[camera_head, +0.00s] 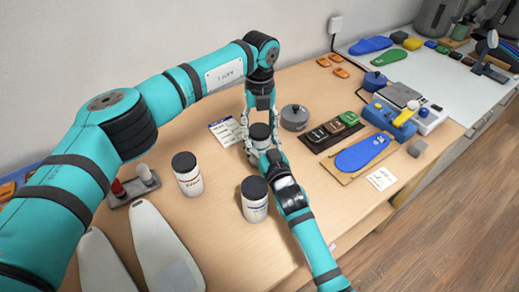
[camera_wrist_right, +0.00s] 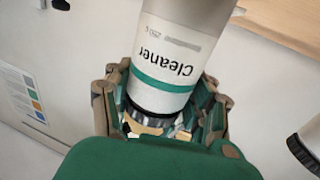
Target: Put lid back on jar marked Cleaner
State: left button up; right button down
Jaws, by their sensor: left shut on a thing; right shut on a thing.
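The white jar marked Cleaner (camera_wrist_right: 170,62), with a green band, stands between my two grippers. Its label reads upside down in the right wrist view. In the head view the jar (camera_head: 257,147) is mostly hidden by the fingers. My right gripper (camera_head: 264,154) is shut around it from the front; its fingers also show at the jar's sides in the right wrist view (camera_wrist_right: 165,115). A dark grey lid (camera_head: 260,131) is at the jar's top. My left gripper (camera_head: 259,122) points down from above and is shut on the lid. I cannot tell whether the lid is seated.
Two dark-lidded white jars, one left (camera_head: 188,176) and one in front (camera_head: 255,203), stand close by. A grey round pot (camera_head: 294,118) is right of the grippers. A printed card (camera_head: 226,131) lies behind. White insole shapes (camera_head: 160,248) lie front left.

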pick_arm(q)
jog(key=m, duration=0.3)
jog(key=o, duration=1.3)
jog(key=shift+r, duration=2.3)
